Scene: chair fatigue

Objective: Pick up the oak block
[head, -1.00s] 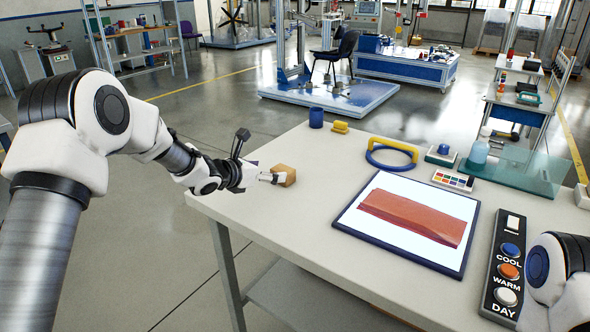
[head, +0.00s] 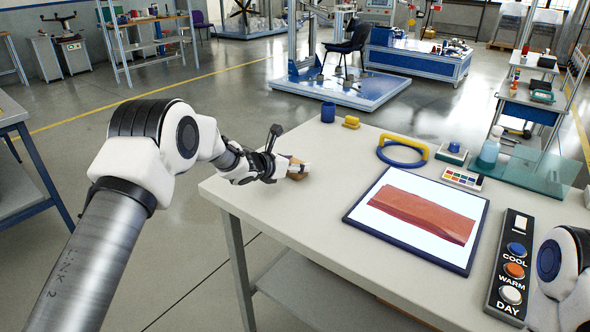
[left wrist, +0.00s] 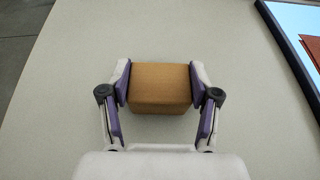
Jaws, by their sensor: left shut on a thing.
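The oak block (left wrist: 160,84) is a small light-brown wooden block. In the left wrist view it sits between both fingers of my left gripper (left wrist: 160,88), which is shut on it with a pad against each side. In the head view the left gripper (head: 298,172) is at the table's left corner, and the oak block (head: 293,161) is partly hidden by it. I cannot tell whether the block touches the table. My right gripper is not in view; only part of the right arm shows at the lower right.
On the table (head: 330,160) lie a framed panel with a reddish-brown piece (head: 425,214), a blue and yellow ring (head: 403,152), a blue cup (head: 328,112), a yellow piece (head: 351,122), a paint set (head: 462,178) and a button panel (head: 513,268). The table's left edge is close to my left gripper.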

